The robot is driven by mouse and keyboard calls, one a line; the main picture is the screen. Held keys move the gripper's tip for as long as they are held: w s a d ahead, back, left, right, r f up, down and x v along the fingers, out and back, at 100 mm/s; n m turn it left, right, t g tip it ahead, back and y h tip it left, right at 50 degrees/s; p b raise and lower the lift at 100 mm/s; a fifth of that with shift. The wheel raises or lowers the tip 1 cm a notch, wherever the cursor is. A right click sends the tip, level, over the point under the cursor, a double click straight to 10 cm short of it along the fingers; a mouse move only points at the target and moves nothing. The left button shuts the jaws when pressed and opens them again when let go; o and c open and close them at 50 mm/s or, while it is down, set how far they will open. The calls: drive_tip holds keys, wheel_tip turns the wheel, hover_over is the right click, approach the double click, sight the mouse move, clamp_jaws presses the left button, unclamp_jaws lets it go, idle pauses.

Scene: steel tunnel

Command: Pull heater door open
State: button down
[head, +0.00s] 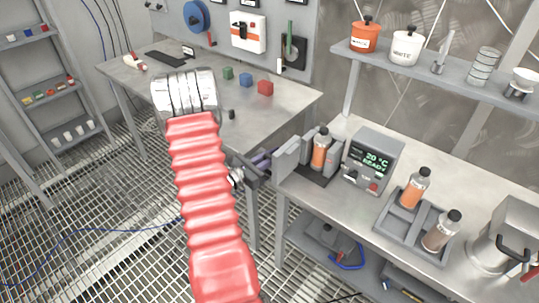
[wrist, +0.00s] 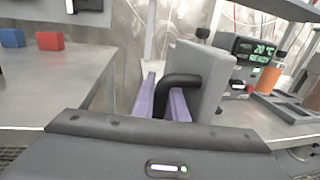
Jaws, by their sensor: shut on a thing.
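The heater is a grey unit on the right bench with a display (head: 376,160) reading 20 °C. Beside it is a bay holding an orange bottle (head: 320,150). The heater door (head: 287,158) is a grey panel at the bay's left, standing apart from the bottle; it fills the middle of the wrist view (wrist: 200,85). Its black bent handle (wrist: 181,82) sits between the purple fingers of my gripper (wrist: 162,103). My gripper (head: 264,159) is shut on this handle. The head view hides most of the handle.
A tray (head: 405,232) with two bottles lies right of the heater. A shelf (head: 440,75) with pots runs above. The left bench (head: 140,72) carries small blocks, including a red block (head: 265,88). A gap separates the benches over the grated floor (head: 110,220).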

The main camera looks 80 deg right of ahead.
drive_tip(key=shift+w+d+g, duration=0.15)
drive_tip(key=shift+d+g, duration=0.15)
drive_tip(key=shift+d, duration=0.15)
drive_tip(key=c, duration=2.1)
unclamp_jaws()
drive_tip(key=shift+o, duration=0.3)
drive_tip(key=shift+w+a, duration=0.1)
